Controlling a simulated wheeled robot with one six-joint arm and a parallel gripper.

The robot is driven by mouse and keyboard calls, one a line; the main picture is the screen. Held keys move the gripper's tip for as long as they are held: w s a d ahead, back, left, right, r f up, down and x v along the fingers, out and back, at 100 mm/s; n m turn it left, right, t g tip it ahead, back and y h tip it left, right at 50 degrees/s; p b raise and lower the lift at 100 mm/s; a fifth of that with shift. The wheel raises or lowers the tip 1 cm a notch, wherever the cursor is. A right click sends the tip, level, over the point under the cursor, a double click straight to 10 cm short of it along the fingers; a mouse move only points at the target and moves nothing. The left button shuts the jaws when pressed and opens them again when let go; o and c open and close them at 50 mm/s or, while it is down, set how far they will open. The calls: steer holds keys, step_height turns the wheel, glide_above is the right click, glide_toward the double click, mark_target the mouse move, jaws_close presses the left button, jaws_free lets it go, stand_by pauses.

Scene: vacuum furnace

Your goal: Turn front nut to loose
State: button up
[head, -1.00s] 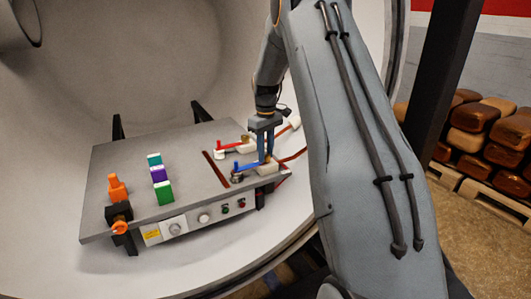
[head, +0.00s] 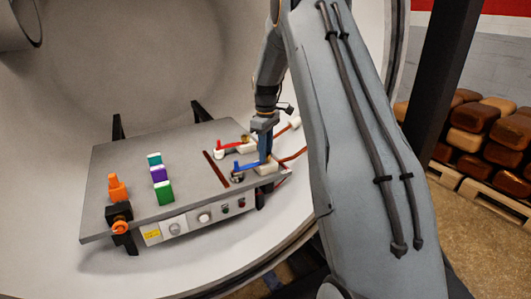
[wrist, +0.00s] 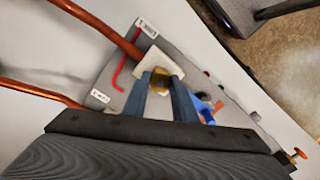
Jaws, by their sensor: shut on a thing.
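The front nut (wrist: 160,82) is a brass-coloured piece at the end of a copper pipe in the wrist view, on the pale front fitting (head: 265,169). My gripper (wrist: 161,77) has a finger on each side of the nut and is shut on it. In the head view my gripper (head: 265,157) points down over the front right corner of the grey plate, and hides the nut. The blue lever (head: 246,165) lies just left of the gripper. The nut's tightness cannot be told from its look.
The red lever (head: 232,147) and rear fitting (head: 248,147) lie behind. Copper pipes (wrist: 103,33) leave the plate (head: 190,175). Coloured blocks (head: 160,175) and an orange part (head: 118,188) stand to the left. The pale furnace wall (head: 120,70) curves around everything.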

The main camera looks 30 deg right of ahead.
steer(key=o, duration=1)
steer(key=shift+o, duration=0.2)
steer(key=shift+r+b, duration=1)
steer(key=shift+r, duration=3)
